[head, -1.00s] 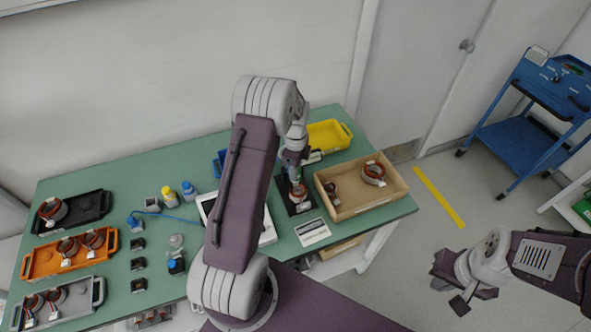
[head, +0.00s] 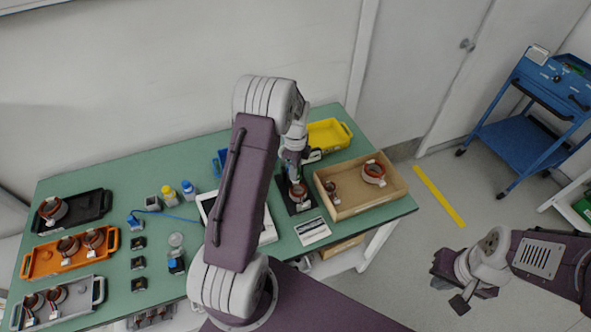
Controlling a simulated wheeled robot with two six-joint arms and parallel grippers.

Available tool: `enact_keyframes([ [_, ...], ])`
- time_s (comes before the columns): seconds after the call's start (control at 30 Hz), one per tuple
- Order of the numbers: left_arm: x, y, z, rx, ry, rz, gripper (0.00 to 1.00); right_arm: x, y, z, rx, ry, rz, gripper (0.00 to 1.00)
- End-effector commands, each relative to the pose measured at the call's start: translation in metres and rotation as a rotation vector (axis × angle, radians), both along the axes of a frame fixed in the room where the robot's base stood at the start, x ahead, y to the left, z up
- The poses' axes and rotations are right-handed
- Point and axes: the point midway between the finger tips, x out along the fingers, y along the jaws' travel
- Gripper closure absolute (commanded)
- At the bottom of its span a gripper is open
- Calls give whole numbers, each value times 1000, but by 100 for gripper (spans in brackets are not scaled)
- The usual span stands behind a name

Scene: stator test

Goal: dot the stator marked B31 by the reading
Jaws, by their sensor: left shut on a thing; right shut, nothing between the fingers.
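My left gripper (head: 296,177) is low over the black pad (head: 306,206) on the green bench. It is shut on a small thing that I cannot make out. A copper-red stator (head: 298,193) shows on the pad right below it; I cannot tell whether they touch. A wooden box (head: 344,211) to the right holds a larger stator (head: 373,173) and a smaller one (head: 333,190). More stators are in the black tray (head: 97,207), orange tray (head: 70,263) and grey tray (head: 74,308). No marking is readable. My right gripper (head: 462,298) is shut and empty over the floor.
A printed card (head: 312,231) lies in front of the pad. A yellow tray (head: 326,134) stands behind. A white device (head: 266,228) is partly hidden by my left arm. Bottles (head: 188,188) and small black blocks (head: 138,264) stand left. A blue cart (head: 530,140) is far right.

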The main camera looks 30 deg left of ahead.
Motion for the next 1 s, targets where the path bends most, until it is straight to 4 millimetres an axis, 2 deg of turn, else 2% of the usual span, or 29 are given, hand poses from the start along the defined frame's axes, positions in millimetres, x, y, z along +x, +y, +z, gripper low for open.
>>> enact_keyframes([
  [0.1,0,0,18,0,-2,0,100,0,0,15,0,0,0,100],
  [0.5,1,0,55,0,-2,0,100,0,0,46,0,0,0,100],
  [1.0,1,0,54,0,-2,0,100,0,0,45,0,0,0,100],
])
